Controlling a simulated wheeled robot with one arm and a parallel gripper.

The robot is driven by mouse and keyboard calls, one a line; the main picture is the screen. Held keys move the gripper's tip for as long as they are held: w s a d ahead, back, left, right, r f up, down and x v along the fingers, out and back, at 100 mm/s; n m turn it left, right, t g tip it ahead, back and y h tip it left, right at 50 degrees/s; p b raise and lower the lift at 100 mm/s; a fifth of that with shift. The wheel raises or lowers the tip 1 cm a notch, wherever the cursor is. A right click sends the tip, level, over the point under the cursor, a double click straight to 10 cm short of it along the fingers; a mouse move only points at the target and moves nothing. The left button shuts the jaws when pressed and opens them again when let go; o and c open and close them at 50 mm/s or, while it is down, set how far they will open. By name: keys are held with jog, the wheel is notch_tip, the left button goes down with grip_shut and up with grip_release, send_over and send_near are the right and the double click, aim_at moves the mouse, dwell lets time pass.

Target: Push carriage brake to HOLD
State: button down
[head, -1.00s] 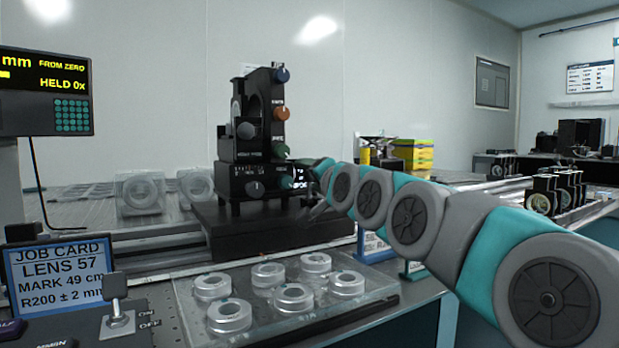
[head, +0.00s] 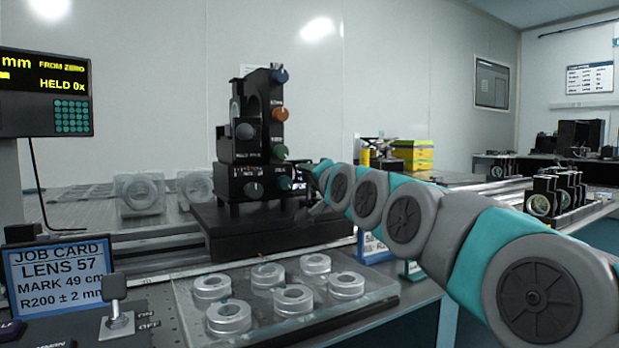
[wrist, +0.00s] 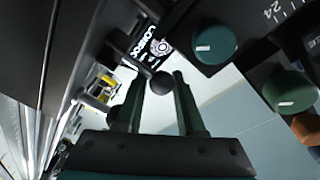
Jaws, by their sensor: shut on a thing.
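The black carriage (head: 262,238) sits on the rail and carries a black upright instrument (head: 249,149) with blue, orange and green knobs. My gripper (head: 312,180) is at the right side of the instrument, and its fingertips are hard to make out there. In the wrist view my gripper (wrist: 160,76) has its two dark green fingers on either side of a small black ball knob (wrist: 161,84), shut on it. Whether this knob belongs to the carriage brake cannot be told. No HOLD marking is readable at the knob.
A glass tray (head: 375,292) with several ring-shaped lens mounts stands in front of the carriage. A job card (head: 58,275) and a toggle switch (head: 116,305) are at the lower left. Two green round knobs (wrist: 214,44) lie close right of the fingers in the wrist view.

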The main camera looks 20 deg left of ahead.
jog(key=shift+a+r+p, duration=0.1)
jog(key=shift+p, duration=0.25)
jog(key=p, duration=0.1)
jog(key=g+h+p, duration=0.1)
jog(key=p, duration=0.1)
jog(key=shift+w+a+r, duration=0.2)
jog(key=shift+w+r, duration=0.05)
jog(key=shift+w, duration=0.05)
jog(key=p, duration=0.2)
jog(key=a+g+h+p, duration=0.1)
jog(key=shift+w+f+g+h+p, duration=0.15)
jog(key=shift+w+g+h+p, duration=0.15)
jog(key=shift+w+p, duration=0.05)
jog(key=p, duration=0.1)
jog(key=g+h+p, duration=0.1)
jog(key=shift+w+a+f+n+p, duration=0.25)
jog(key=shift+f+n+p, duration=0.05)
jog(key=shift+f+p, duration=0.05)
jog(key=shift+a+f+g+h+p, duration=0.15)
jog(key=shift+f+g+h+p, duration=0.35)
jog(key=shift+g+p, duration=0.15)
jog(key=c, duration=0.6)
grip_release()
jog(key=shift+r, duration=0.1)
jog(key=shift+r, duration=0.15)
